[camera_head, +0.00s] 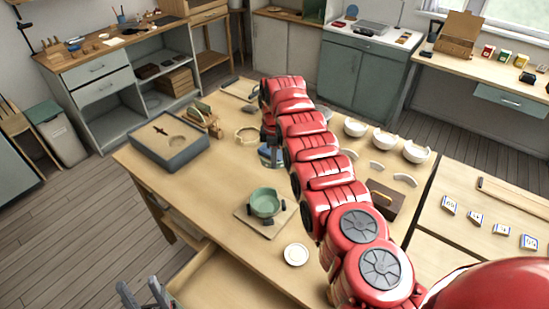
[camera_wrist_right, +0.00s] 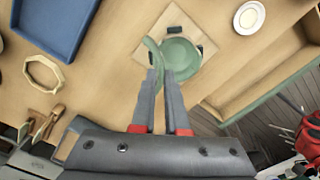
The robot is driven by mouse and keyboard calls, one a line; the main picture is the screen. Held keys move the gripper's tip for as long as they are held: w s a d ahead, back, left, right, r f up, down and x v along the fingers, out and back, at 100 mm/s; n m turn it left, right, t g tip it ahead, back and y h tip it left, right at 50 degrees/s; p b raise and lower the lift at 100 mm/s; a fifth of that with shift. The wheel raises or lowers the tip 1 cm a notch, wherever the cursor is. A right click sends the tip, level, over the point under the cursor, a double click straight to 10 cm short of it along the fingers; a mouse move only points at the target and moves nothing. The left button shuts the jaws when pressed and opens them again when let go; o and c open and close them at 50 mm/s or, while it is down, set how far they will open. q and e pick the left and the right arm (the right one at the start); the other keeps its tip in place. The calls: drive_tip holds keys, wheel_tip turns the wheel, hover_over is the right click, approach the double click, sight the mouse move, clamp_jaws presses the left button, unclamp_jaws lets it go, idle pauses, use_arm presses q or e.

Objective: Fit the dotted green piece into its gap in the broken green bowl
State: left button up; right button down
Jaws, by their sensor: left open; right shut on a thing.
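The broken green bowl (camera_head: 265,203) sits on a square wooden board (camera_head: 248,219) with dark pads around it. It also shows in the right wrist view (camera_wrist_right: 183,58), ahead of my right fingers. My right gripper (camera_wrist_right: 162,76) is shut on a curved green piece (camera_wrist_right: 152,48), whose upper end overlaps the bowl's left rim in that view. I cannot tell whether they touch, and dots on the piece are not discernible. My right gripper is hidden behind its red arm in the head view. My left gripper (camera_head: 142,288) is open and empty at the bottom left, off the table.
A white dish (camera_head: 296,254) lies near the bowl by the open drawer (camera_head: 225,285). A blue-grey tray (camera_head: 170,161) and a pale octagonal ring (camera_head: 246,136) lie further back. White bowls (camera_head: 416,152) and a brown box (camera_head: 388,205) stand right of my arm.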

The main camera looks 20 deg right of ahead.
drive_tip(key=shift+s+d+f, duration=0.1)
drive_tip(key=shift+s+d, duration=0.1)
drive_tip(key=shift+d, duration=0.15)
drive_tip(key=shift+w+d+f+n, duration=0.1)
drive_tip(key=shift+w+n, duration=0.05)
drive_tip(key=shift+n, duration=0.25)
drive_tip(key=shift+f, duration=0.1)
drive_tip(key=shift+n, duration=0.4)
drive_tip(key=shift+f, duration=0.15)
drive_tip(key=shift+s+f+n+p, duration=0.2)
drive_tip(key=shift+n+p, duration=0.2)
drive_tip(key=shift+p, duration=0.05)
drive_tip(key=shift+w+f, duration=0.1)
drive_tip(key=shift+w, duration=0.15)
